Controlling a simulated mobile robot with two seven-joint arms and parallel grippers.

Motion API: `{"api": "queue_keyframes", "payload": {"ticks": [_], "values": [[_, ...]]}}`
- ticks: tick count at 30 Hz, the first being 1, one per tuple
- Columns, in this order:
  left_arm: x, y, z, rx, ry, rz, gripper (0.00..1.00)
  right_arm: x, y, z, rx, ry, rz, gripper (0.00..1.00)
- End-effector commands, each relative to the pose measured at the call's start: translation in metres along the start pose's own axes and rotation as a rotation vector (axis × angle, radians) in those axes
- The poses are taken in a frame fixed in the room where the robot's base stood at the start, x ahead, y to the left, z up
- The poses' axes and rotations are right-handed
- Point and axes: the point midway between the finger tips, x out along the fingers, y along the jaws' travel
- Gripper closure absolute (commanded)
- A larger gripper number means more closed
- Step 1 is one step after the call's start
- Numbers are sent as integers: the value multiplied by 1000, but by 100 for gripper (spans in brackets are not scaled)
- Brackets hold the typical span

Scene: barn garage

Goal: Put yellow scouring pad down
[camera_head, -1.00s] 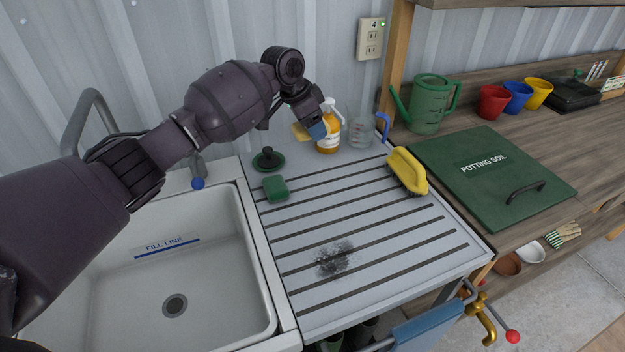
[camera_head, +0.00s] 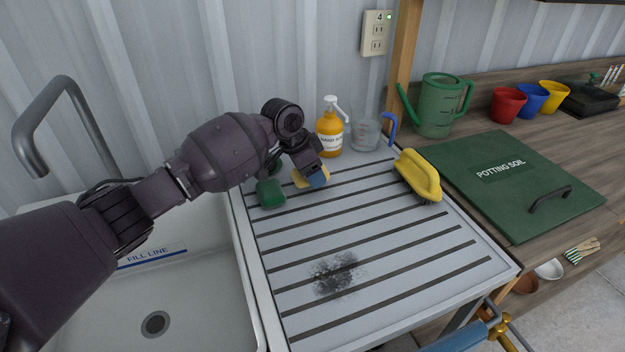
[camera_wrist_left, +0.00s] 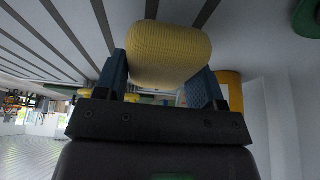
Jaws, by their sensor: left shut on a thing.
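The yellow scouring pad (camera_wrist_left: 168,55) is held between the two blue fingers of my left gripper (camera_wrist_left: 165,88) in the left wrist view. In the head view the pad (camera_head: 301,181) shows as a small yellow patch beside my left gripper (camera_head: 318,178), mostly hidden by it. The gripper and pad are over the back left part of the grooved grey drainboard (camera_head: 365,235). I cannot tell whether the pad touches the board. My right gripper is not in view.
A soap bottle (camera_head: 329,132), clear jug (camera_head: 365,132) and yellow brush (camera_head: 417,174) stand behind and to the right. A dark smudge (camera_head: 335,274) marks the front. The board's middle is clear. The sink (camera_head: 190,290) is left.

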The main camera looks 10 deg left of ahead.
Motion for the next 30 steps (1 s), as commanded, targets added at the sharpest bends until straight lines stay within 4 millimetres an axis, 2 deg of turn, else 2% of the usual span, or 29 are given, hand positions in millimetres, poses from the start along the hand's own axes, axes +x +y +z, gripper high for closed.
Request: {"api": "queue_keyframes", "payload": {"ticks": [1, 3, 9, 16, 17, 21, 22, 30], "values": [[18, 1, 8, -3, -6, 8, 56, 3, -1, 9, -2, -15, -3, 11], [24, 1, 11, -3, -5, 7, 56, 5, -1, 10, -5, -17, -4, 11], [21, 0, 9, -1, -1, 1, 56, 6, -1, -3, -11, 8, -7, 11], [24, 0, 10, -1, -1, 2, 56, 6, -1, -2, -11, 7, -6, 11], [24, 0, 10, -1, -1, 2, 36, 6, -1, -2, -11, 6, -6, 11], [24, 0, 10, -1, -1, 2, 14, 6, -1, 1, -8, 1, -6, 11], [24, 0, 10, -1, -1, 2, 12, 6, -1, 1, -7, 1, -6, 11], [23, 0, 10, -1, -1, 1, 12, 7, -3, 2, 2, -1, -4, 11]]}}
